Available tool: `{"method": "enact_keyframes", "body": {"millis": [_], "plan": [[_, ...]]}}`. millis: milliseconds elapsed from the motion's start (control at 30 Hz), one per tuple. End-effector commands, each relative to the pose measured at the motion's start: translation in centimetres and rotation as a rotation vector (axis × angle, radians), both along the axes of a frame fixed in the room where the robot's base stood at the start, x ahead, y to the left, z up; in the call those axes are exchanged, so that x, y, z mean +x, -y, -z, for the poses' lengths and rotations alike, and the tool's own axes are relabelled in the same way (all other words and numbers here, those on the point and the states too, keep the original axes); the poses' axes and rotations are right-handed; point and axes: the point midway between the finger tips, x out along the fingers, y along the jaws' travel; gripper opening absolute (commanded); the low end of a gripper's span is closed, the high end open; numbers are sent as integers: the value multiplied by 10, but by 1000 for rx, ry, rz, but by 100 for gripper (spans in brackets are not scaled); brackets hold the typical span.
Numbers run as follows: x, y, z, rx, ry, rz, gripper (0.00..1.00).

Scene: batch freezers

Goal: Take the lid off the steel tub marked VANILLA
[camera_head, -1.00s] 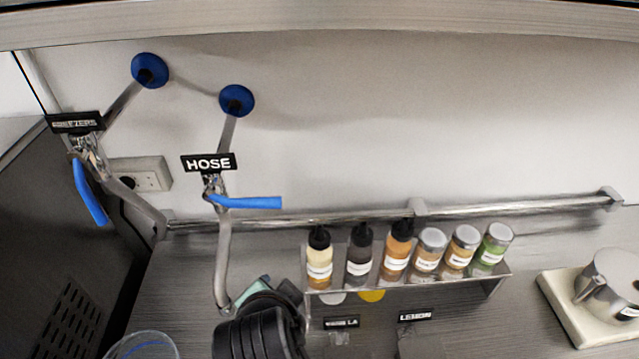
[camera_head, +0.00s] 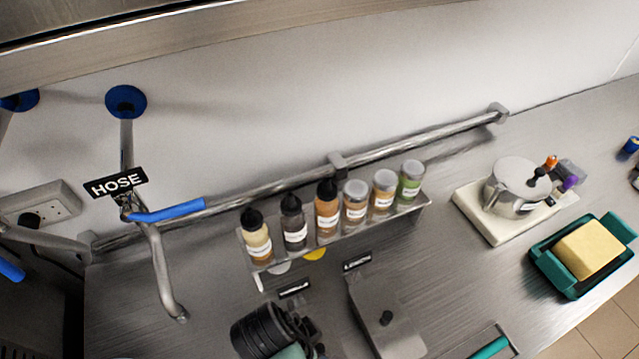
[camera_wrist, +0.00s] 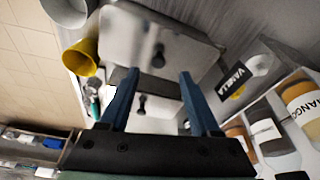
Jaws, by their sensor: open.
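In the wrist view a black VANILLA sign (camera_wrist: 232,80) stands beside a flat steel lid (camera_wrist: 190,48) with a black knob. A second steel lid (camera_wrist: 165,107) with a black knob shows below it, between my fingers. My gripper (camera_wrist: 158,76) is open, its two blue fingers apart with nothing visibly held; I cannot tell its height above the lids. In the head view, my dark wrist hides the area in front of the left sign (camera_head: 294,290). A lidded steel tub (camera_head: 388,335) stands in front of the right sign (camera_head: 357,261). Both signs are too small to read surely there.
A rack (camera_head: 330,240) of several sauce bottles and jars stands behind the tubs, below a wall rail (camera_head: 430,139). A blue-handled hose tap (camera_head: 168,211) is at left.

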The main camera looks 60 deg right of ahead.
Motion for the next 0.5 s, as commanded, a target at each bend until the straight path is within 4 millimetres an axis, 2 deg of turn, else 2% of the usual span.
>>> {"method": "enact_keyframes", "body": {"millis": [133, 333, 500], "plan": [[-3, 3, 9, 1, -3, 1, 64], [-8, 10, 36, 2, -1, 1, 64], [-9, 13, 49, 1, 1, 0, 64]]}}
